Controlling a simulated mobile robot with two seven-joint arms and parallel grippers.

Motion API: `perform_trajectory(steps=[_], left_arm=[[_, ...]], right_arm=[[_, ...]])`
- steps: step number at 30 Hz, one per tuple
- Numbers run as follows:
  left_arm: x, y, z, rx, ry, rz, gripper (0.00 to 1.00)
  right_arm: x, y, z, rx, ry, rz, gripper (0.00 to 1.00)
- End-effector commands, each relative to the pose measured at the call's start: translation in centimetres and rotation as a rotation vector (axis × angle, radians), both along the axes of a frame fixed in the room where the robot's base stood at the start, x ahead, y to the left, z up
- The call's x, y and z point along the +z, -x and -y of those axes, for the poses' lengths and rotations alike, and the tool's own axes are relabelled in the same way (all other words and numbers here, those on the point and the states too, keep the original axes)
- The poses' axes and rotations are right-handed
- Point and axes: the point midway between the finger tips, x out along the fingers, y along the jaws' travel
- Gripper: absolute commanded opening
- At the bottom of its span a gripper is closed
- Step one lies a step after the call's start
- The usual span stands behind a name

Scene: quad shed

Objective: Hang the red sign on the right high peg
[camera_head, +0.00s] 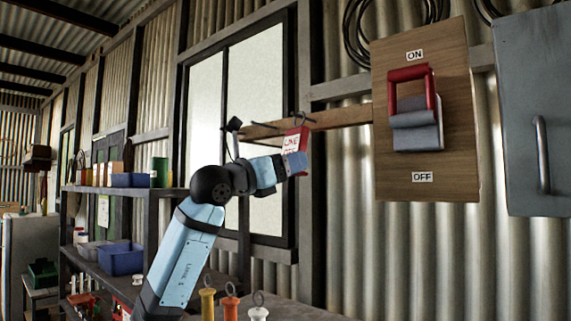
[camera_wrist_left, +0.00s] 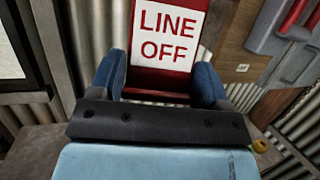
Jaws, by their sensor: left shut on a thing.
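The red sign (camera_head: 303,136) has a white panel reading LINE OFF and a ring at its top. My left gripper (camera_head: 294,162) is shut on its lower part. In the left wrist view the sign (camera_wrist_left: 169,38) stands between the two blue fingers (camera_wrist_left: 166,82). In the head view the sign is upright in front of a wooden rail (camera_head: 345,118). Thin dark pegs (camera_head: 257,125) stick out near the rail's left part. The ring overlaps the rail's upper edge; I cannot tell whether it is around a peg. My right gripper is not in view.
A switch board (camera_head: 428,182) with a red-handled lever and a grey cabinet (camera_head: 540,100) are to the right. A window (camera_head: 255,80) is behind my arm. Shelves with blue bins (camera_head: 121,260) stand left. Several ringed coloured items (camera_head: 230,300) are at the bottom.

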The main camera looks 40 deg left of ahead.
Motion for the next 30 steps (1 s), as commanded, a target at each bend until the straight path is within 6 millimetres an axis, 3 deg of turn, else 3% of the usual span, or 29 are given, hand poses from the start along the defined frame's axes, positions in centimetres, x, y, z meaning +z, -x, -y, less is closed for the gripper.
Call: perform_trajectory(steps=[3, 4, 8, 20, 30], left_arm=[[0.0, 0.0, 0.0, 0.0, 0.0, 0.0, 0.41], [0.0, 0.0, 0.0, 0.0, 0.0, 0.0, 0.72], [0.0, 0.0, 0.0, 0.0, 0.0, 0.0, 1.0], [-0.6, 1.0, -0.4, 0.002, -0.001, -0.001, 1.0], [-3.0, 7.6, -2.7, 0.004, -0.003, 0.001, 1.0]], right_arm=[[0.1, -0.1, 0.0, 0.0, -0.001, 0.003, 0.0], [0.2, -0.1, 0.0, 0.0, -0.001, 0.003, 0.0], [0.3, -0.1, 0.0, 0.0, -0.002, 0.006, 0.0], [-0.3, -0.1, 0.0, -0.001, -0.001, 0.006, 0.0], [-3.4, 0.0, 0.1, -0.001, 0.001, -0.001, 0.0]])
